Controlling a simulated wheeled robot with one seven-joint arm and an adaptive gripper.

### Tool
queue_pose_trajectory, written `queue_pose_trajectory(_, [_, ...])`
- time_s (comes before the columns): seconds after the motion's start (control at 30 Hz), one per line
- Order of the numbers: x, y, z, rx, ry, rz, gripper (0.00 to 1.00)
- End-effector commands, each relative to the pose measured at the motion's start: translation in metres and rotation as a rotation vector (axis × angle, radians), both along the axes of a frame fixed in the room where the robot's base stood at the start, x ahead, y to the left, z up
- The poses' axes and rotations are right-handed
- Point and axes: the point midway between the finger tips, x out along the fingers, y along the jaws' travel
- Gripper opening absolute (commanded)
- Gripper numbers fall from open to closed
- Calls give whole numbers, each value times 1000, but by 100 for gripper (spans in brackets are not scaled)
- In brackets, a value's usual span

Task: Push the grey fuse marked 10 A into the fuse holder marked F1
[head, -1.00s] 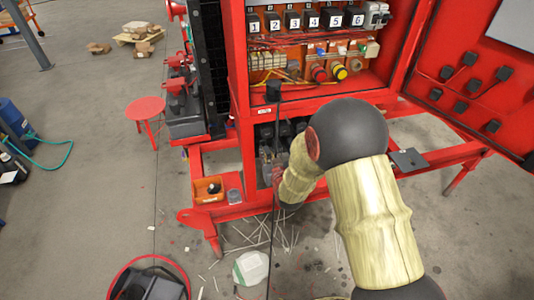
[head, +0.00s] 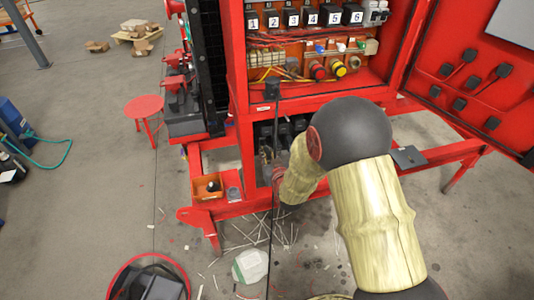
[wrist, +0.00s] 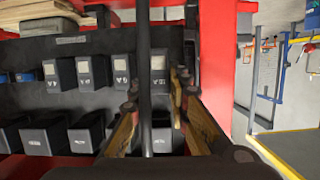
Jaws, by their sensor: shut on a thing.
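A rack of dark grey blocks with pale labels (wrist: 122,72) fills the wrist view in two rows. My gripper (wrist: 156,100) has its two wood-coloured fingers in front of this rack. It is shut on a dark grey block (wrist: 161,137) which I take to be the grey fuse; it is mostly hidden between the fingers and its marking cannot be read. A dark upright rod crosses the view in front of it. I cannot make out which holder is F1.
The red cabinet (head: 240,70) stands above the rack, with numbered black units (head: 292,18) inside and its door (head: 462,75) open at right. An orange bin (head: 207,187) sits on the lower frame. A red stool (head: 143,107) stands left.

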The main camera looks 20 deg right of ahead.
Motion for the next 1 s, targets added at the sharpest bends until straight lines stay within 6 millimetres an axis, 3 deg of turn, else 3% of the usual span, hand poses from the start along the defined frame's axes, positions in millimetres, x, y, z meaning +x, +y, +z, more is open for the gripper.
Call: queue_pose_trajectory(1.0, [-32, 0, 0, 0, -1, 0, 0])
